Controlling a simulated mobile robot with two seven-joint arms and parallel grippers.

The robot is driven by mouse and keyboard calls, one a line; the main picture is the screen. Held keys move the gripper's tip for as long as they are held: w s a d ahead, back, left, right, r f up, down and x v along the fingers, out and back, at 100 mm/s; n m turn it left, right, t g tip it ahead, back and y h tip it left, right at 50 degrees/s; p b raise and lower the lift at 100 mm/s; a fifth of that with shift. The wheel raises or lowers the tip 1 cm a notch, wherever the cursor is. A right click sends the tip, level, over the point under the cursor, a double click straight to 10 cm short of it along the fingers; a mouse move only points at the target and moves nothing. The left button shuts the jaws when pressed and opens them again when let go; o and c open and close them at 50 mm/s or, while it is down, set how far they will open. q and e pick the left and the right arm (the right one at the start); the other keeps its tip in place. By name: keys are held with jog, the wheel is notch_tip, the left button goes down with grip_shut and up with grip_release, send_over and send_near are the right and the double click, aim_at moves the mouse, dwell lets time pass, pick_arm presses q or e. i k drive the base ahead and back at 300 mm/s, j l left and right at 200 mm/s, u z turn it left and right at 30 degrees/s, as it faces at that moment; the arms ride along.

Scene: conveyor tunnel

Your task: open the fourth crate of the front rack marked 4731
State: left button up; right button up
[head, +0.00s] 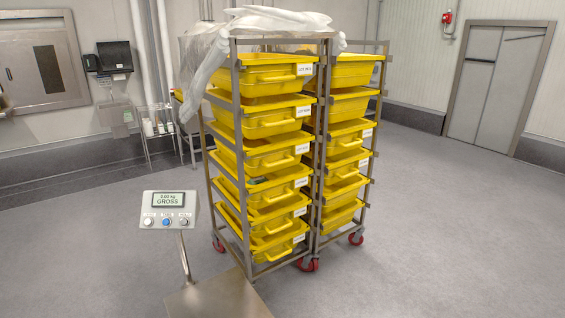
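The front rack (243,190) is a metal frame on red casters, holding a column of yellow crates with white lot labels. The label print is too small to read surely, so I cannot tell where 4731 stands. The fourth crate from the top (278,189) sits in the rack with its handle facing front right. I see no lids on these crates. Neither of my grippers shows.
A second rack of yellow crates (345,136) stands close behind on the right. Clear plastic sheeting (262,22) drapes over the top left. A scale display (168,210) and its steel platform (218,298) stand at front left. The floor to the right is clear.

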aim_at(270, 154)
jog(key=i+l+z, duration=0.15)
jog(key=i+l, duration=0.2)
jog(key=i, duration=0.15)
jog(key=i+l+z, duration=0.15)
jog(key=i, duration=0.35)
jog(key=i+l+z, duration=0.15)
jog(key=i+l, duration=0.15)
jog(key=i, duration=0.2)
jog(key=i+l+z, duration=0.15)
jog(key=i, duration=0.35)
